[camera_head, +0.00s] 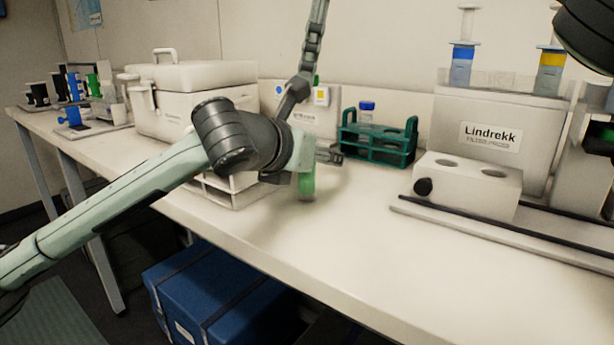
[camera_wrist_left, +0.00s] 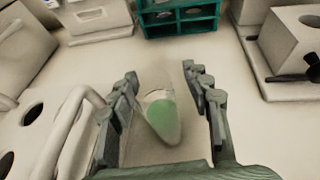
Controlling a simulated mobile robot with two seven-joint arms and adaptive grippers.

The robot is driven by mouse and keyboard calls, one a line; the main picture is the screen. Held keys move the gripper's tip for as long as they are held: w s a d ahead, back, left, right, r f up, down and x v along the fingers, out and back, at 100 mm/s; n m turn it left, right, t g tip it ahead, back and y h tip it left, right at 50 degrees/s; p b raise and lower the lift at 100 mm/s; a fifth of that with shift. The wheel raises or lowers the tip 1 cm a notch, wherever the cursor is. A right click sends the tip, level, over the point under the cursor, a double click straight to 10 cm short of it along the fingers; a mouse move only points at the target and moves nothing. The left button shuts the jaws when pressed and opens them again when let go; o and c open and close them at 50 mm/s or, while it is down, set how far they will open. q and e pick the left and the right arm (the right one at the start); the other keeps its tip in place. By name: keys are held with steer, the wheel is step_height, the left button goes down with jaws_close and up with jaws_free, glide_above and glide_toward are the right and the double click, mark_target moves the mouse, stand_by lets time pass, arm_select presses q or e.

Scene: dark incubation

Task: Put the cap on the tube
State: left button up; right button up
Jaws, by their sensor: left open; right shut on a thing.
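A clear tube with a tapered end and green contents (camera_wrist_left: 163,115) shows between the open fingers of my left gripper (camera_wrist_left: 160,75), with a gap on each side. In the head view its green part (camera_head: 306,185) shows just below the left gripper (camera_head: 328,155), close above or on the bench; I cannot tell which. My right gripper (camera_head: 600,138) is at the right edge, partly cut off. It is shut on a small green thing (camera_head: 608,135), which looks like the cap, mostly hidden.
A teal rack (camera_head: 378,153) with a blue-capped tube (camera_head: 367,106) stands behind the left gripper. A white cool box (camera_head: 195,75) is at left. A white block with holes (camera_head: 467,185) and a Lindrekk box (camera_head: 500,115) stand at right. The front middle bench is clear.

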arm_select(q)
steer(key=shift+c, duration=0.3)
jaws_close()
arm_select(e)
steer(key=shift+d+x, duration=0.25)
steer(key=shift+x, duration=0.95)
steer(key=shift+d+x, duration=0.25)
steer(key=shift+x, duration=0.95)
steer(key=shift+f, duration=0.15)
steer(key=shift+x, duration=0.85)
steer(key=shift+d+f, duration=0.25)
steer(key=shift+f, duration=0.35)
